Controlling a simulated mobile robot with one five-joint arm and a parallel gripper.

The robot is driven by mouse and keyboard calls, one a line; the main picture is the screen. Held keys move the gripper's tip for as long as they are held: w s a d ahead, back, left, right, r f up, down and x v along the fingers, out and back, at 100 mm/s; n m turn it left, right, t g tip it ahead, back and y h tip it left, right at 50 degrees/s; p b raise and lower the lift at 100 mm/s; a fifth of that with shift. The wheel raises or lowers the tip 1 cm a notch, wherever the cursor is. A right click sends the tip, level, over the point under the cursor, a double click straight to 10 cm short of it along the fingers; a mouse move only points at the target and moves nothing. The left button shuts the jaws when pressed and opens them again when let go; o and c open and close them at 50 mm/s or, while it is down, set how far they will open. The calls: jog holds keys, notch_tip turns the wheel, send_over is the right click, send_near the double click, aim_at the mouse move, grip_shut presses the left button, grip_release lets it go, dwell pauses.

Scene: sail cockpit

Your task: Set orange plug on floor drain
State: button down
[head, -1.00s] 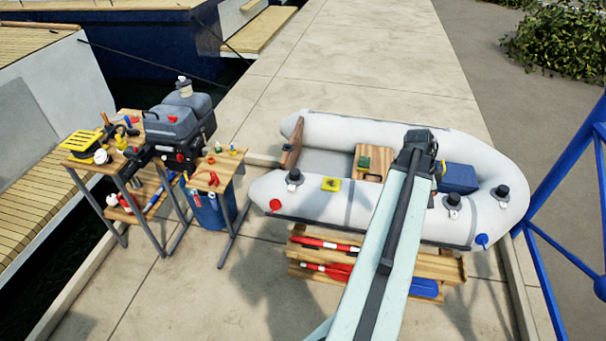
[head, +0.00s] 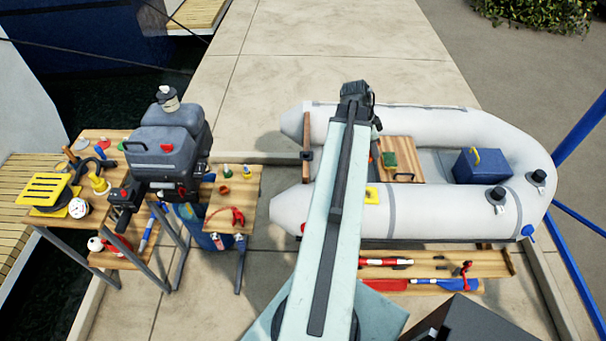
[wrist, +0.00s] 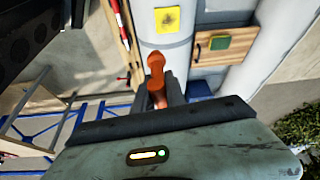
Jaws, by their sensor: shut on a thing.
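The orange plug (wrist: 156,64) shows in the wrist view, with a rounded top and a narrower neck. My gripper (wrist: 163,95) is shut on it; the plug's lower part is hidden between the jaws. I cannot make out the floor drain in either view; part of the dinghy's floor is hidden by my arm.
The dinghy holds a wooden seat with a green sponge (head: 389,160) and a blue box (head: 482,168). A yellow patch (wrist: 167,19) is on its near tube. A low wooden rack (head: 440,262) stands in front. An outboard motor (head: 168,145) and cluttered tables stand left.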

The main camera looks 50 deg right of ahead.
jog(key=w+d+f+n+t+y+b, duration=0.1)
jog(key=w+d+f+n+t+b, duration=0.25)
jog(key=w+f+n+b, duration=0.4)
jog(key=w+d+f+n+t+b, duration=0.2)
jog(key=w+d+f+n+b, duration=0.25)
jog(key=w+n, duration=0.55)
jog(key=w+d+f+n+t+y+b, duration=0.1)
jog(key=w+d+f+n+t+b, duration=0.3)
jog(key=w+n, duration=0.5)
jog(key=shift+m+g, duration=0.55)
jog(key=shift+g, duration=0.2)
jog(key=f+b, duration=0.9)
jog(key=w+f+b, duration=0.1)
jog(key=f+b, duration=1.9)
jog(key=shift+w+d, duration=0.15)
jog(key=shift+d, duration=0.15)
jog(key=shift+r, duration=0.25)
jog(key=shift+f, duration=0.15)
jog(key=c, duration=1.4)
grip_release()
jog(key=shift+o, duration=0.2)
